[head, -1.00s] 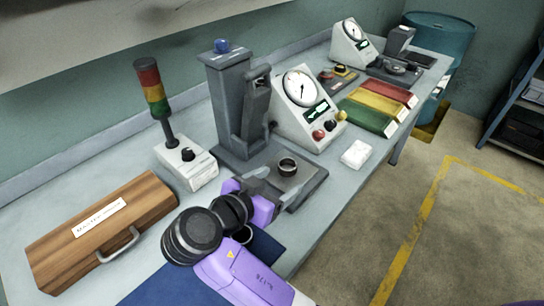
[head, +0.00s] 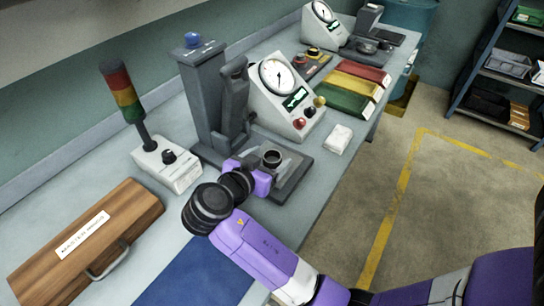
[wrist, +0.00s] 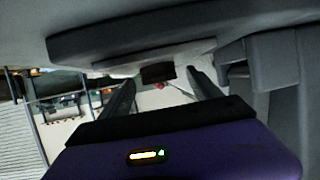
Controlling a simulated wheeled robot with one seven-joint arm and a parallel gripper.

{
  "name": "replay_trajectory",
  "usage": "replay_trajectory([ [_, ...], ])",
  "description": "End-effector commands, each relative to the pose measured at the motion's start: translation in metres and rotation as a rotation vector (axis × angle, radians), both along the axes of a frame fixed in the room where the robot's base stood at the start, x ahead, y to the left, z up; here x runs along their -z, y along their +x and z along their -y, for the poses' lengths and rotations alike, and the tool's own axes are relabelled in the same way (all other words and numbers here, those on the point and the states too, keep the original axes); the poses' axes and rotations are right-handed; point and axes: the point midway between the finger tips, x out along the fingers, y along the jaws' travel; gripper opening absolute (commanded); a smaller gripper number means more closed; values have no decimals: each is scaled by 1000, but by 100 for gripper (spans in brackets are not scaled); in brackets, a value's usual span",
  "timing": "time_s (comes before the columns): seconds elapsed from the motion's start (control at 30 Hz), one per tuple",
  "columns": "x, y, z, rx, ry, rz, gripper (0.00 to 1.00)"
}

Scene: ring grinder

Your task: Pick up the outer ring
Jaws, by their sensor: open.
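A small dark metal ring (head: 271,158) sits upright on the grey base plate (head: 297,172) of the press in the head view. My gripper (head: 272,167) is low over that plate, right at the ring, with its jaws open. In the wrist view a dark shape (wrist: 157,74), which looks like the ring, shows between the two fingertips of my gripper (wrist: 160,78). I cannot tell whether the fingers touch it.
The press column (head: 205,105) stands just behind the ring. A white gauge box (head: 280,95) is to its right, with a white block (head: 338,139). A signal tower (head: 126,95), wooden case (head: 90,240) and blue mat (head: 195,275) lie left and in front.

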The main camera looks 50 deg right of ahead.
Motion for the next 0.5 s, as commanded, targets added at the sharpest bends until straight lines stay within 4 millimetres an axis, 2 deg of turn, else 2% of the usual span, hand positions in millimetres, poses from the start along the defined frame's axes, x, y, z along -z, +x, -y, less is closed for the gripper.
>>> replay_trajectory([
  [0.23,1,0,1,-1,0,0,71],
  [0.5,1,0,1,-1,0,0,18],
])
